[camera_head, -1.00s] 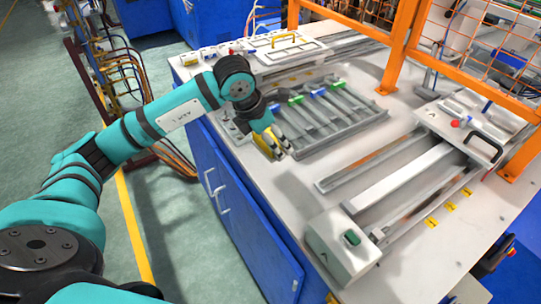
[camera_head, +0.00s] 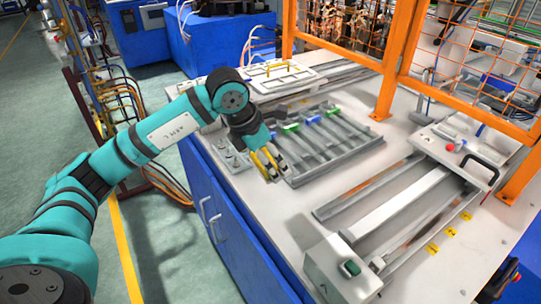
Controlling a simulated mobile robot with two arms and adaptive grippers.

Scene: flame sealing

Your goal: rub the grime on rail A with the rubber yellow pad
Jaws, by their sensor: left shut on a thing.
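My left gripper (camera_head: 272,171) is shut on the yellow pad (camera_head: 261,161), which shows as a yellow strip at the fingers and is partly hidden by them. It is at the front left corner of the grey tray, low over the white bench; I cannot tell whether the pad touches the bench. To the right, long metal rails run across the bench. Brown-orange grime (camera_head: 376,180) shows along the upper rail (camera_head: 345,204), and another brownish patch (camera_head: 402,243) lies on the lower rail (camera_head: 425,236). I cannot read which rail is A. My right gripper is out of view.
The grey tray (camera_head: 335,166) holds several bars with blue and green parts. A white end block (camera_head: 335,277) with a green button stands at the rails' near end. An end unit with a black handle (camera_head: 480,172) is at the far end. Orange fence posts (camera_head: 386,95) stand behind.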

